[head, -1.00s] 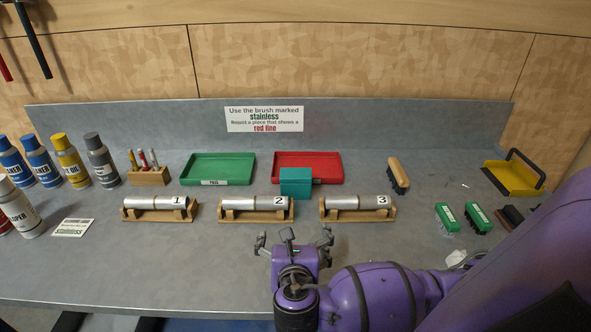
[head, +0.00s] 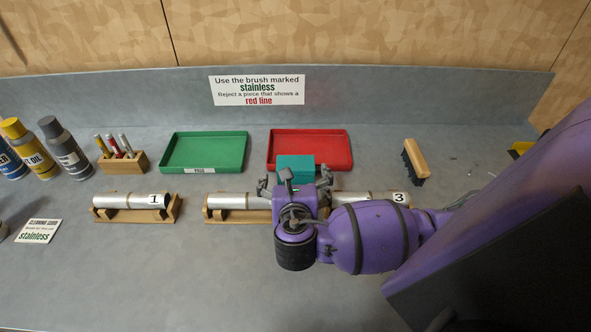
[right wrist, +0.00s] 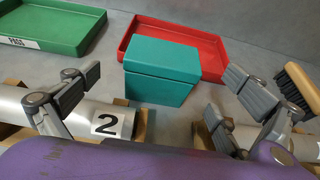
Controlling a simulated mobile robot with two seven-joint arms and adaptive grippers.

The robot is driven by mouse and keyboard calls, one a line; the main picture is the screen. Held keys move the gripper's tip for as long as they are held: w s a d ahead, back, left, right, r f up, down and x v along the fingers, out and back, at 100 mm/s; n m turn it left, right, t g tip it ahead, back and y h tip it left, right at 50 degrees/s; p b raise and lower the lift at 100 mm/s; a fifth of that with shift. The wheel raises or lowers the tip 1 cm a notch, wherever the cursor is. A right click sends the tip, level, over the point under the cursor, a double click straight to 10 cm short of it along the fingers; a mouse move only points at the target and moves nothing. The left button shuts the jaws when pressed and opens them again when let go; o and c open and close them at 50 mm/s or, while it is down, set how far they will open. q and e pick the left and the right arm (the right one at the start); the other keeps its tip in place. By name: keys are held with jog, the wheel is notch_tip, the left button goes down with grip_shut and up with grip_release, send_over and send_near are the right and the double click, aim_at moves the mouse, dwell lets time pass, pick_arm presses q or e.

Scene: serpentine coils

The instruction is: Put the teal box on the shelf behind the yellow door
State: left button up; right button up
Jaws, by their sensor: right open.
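The teal box (head: 296,168) stands on the grey bench at the front edge of the red tray, behind cylinder 2. In the right wrist view the teal box (right wrist: 162,70) sits ahead of the fingers and between them, not gripped. My right gripper (head: 293,184) is open and empty, just in front of the box and over cylinder 2. Its spread fingers also show in the right wrist view (right wrist: 150,105). No yellow door or shelf shows in these frames. My left gripper is not in view.
The red tray (head: 335,138) is behind the box and the green tray (head: 204,152) is to its left. Cylinders 1 (head: 130,201) and 3 (head: 372,198) lie in wooden cradles. A wooden brush (head: 417,160) lies at right.

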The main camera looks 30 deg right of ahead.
aim_at(296, 167)
jog(key=x, duration=0.6)
jog(key=shift+d+f, duration=0.15)
jog(key=shift+d, duration=0.15)
jog(key=shift+c, duration=0.4)
jog(key=c, duration=1.4)
jog(key=shift+c, duration=0.4)
jog(key=shift+w, duration=0.1)
